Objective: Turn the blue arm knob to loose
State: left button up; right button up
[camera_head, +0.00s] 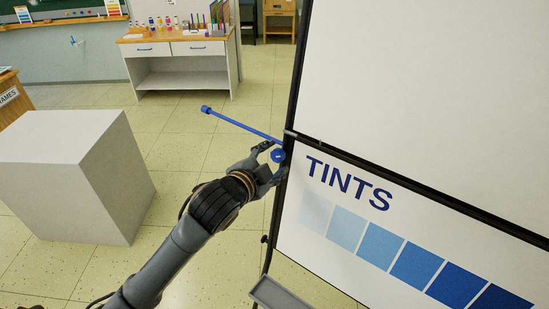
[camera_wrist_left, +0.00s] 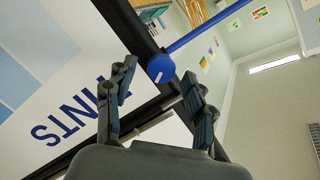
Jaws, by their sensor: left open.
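The blue arm knob (camera_head: 278,156) is a round knob at the left edge of the board frame. In the left wrist view the knob (camera_wrist_left: 160,68) shows a short white mark on its face. A thin blue arm (camera_head: 238,124) extends left from beside it to a small blue end piece. My left gripper (camera_head: 273,162) is open, with its fingers on either side of the knob. In the left wrist view the left gripper's (camera_wrist_left: 158,84) fingertips stand apart from the knob's sides. Any loose or tight lettering is not readable. My right gripper is not in view.
The white board (camera_head: 430,90) with the TINTS chart and its black frame fills the right side. A grey tray (camera_head: 285,298) sits low on the frame. A white block (camera_head: 75,180) stands left of my arm. A drawer table (camera_head: 180,60) is farther back.

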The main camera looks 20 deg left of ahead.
pick_arm(q)
jog(key=v, duration=0.6)
jog(key=shift+s, duration=0.25)
jog(key=shift+a, duration=0.1)
